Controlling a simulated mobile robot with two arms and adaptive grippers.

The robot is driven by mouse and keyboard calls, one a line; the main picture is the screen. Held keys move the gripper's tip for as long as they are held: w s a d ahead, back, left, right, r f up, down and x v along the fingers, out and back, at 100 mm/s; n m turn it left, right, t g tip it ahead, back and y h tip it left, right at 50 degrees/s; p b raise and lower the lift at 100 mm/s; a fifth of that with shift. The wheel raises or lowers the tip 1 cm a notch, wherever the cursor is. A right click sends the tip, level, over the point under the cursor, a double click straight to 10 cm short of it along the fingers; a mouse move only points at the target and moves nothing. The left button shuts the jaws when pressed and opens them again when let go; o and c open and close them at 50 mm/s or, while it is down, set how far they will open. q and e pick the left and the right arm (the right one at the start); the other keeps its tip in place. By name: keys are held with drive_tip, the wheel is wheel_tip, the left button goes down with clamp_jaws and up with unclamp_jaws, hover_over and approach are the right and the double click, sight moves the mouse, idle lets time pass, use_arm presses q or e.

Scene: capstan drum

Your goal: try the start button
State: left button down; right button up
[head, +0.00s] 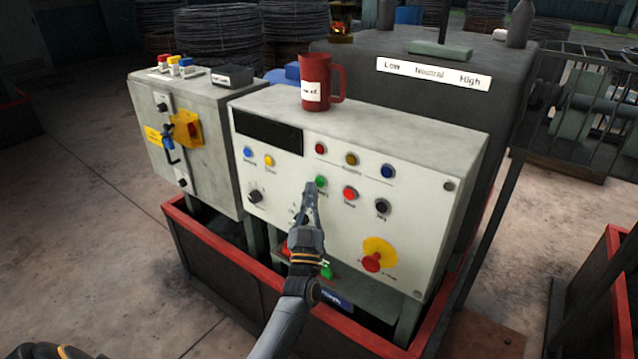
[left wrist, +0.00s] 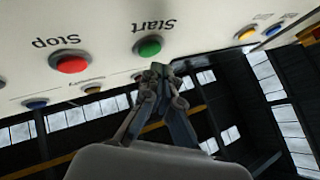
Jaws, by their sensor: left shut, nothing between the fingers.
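The green start button (head: 320,181) is on the sloping front of the light grey control panel (head: 400,215). In the left wrist view the green button (left wrist: 148,46) has the upside-down label "Start" beside it. My left gripper (head: 312,190) is shut and empty, its fingertips close to the green button, just below it in the head view. In the left wrist view the closed fingertips (left wrist: 159,70) appear close to the button's edge; I cannot tell whether they touch. My right gripper is not in view.
The red stop button (head: 349,193) is just right of the green one. A red emergency knob (head: 372,262) on a yellow plate sits lower right. A red mug (head: 316,82) stands on top of the panel. A grey switch box (head: 190,140) adjoins it at left.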

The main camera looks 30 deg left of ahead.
use_arm(q)
drive_tip(key=shift+w, duration=0.2)
drive_tip(key=shift+w, duration=0.25)
drive_tip(key=shift+w+b, duration=0.4)
drive_tip(key=shift+b, duration=0.1)
idle(0.5)
drive_tip(key=shift+s+p, duration=0.6)
drive_tip(key=shift+s, duration=0.25)
drive_tip(key=s+p, duration=0.2)
drive_tip(key=s, duration=0.3)
drive_tip(key=shift+a+p, duration=0.2)
drive_tip(key=shift+p, duration=0.2)
